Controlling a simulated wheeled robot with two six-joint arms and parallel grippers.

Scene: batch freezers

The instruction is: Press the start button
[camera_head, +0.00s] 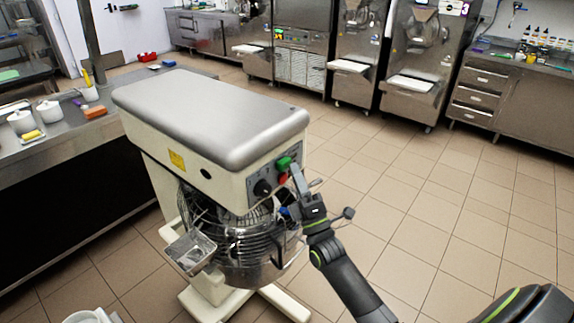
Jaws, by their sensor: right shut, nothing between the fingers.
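A large floor mixer with a grey top cover (210,108) stands in front of me. On the right end of its cream housing, a small panel carries a green start button (284,162), a red button (283,180) and a black knob (262,188). My right gripper (295,169) is shut and empty. Its tips are right beside the green and red buttons. I cannot tell whether they touch the green one. My left gripper is not in view.
A wire guard and steel bowl (245,250) sit under the mixer head, close to my right arm. A steel counter (62,140) with pots stands at left. Freezer machines (410,60) and a drawer cabinet (482,95) line the back. The tiled floor (440,200) at right is clear.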

